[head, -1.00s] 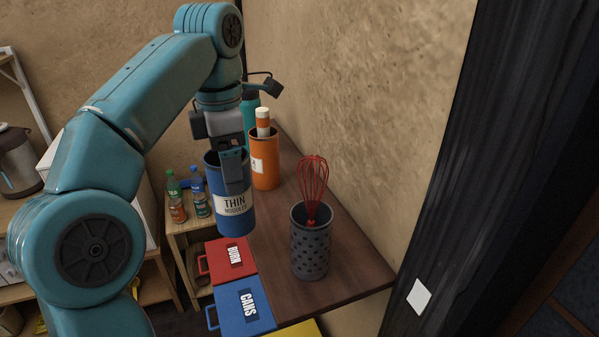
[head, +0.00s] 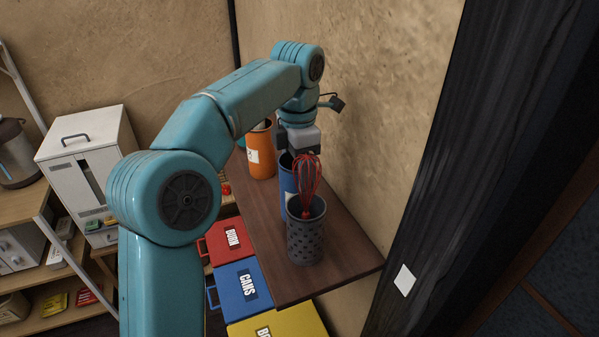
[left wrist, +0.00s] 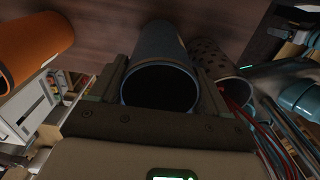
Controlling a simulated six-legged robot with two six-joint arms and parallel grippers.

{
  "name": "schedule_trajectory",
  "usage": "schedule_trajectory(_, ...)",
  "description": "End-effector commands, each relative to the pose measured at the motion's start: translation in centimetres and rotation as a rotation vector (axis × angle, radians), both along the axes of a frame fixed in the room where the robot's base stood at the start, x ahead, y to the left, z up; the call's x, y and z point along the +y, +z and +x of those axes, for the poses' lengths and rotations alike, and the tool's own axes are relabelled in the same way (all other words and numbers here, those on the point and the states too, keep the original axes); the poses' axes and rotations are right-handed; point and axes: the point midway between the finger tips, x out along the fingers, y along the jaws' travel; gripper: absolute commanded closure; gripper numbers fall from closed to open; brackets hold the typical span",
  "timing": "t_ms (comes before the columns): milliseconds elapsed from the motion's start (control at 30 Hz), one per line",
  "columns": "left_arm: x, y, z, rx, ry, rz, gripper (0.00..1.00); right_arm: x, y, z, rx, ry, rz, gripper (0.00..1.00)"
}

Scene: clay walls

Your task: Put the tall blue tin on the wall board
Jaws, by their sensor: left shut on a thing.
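The tall blue tin (head: 287,178) is over or on the brown wall board (head: 262,240), between the orange tin and the grey perforated holder; I cannot tell whether its base touches the board. In the head view it is partly hidden by the red whisk and the holder. My left gripper (head: 301,150) is above it, with its fingertips mostly hidden. In the left wrist view the tin's dark open mouth (left wrist: 160,85) sits between the two fingers of my left gripper (left wrist: 160,75), which is shut on it. My right gripper is not in view.
The orange tin (head: 260,152) stands behind on the board. The grey perforated holder (head: 306,240) with the red whisk (head: 308,180) stands close in front. Red (head: 226,240), blue (head: 240,288) and yellow (head: 285,322) boxes are beside and below the board's left edge. The board's front end is bare.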

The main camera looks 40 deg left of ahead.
Motion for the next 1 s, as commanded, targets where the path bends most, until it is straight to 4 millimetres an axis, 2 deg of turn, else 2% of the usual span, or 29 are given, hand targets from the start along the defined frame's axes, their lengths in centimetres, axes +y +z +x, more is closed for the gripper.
schedule_trajectory(33,0.0,-0.9,-0.1,0.002,0.001,0.000,0.70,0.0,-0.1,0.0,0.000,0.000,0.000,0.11)
schedule_trajectory(167,-0.2,-1.5,0.3,0.001,0.000,0.000,0.70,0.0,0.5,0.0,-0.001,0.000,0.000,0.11)
schedule_trajectory(500,-0.2,-2.0,0.3,0.000,0.000,0.000,0.70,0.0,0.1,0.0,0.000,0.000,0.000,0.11)
schedule_trajectory(533,-0.2,-2.0,0.3,0.000,0.000,0.000,0.20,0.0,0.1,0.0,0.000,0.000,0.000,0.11)
schedule_trajectory(567,-0.2,-1.9,0.3,0.000,0.000,0.000,0.13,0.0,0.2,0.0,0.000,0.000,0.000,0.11)
schedule_trajectory(833,-0.2,-1.9,0.3,0.000,0.000,0.000,0.13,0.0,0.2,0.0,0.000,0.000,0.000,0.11)
schedule_trajectory(1000,-0.2,-0.6,0.4,-0.003,0.000,0.001,0.13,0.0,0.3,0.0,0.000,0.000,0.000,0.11)
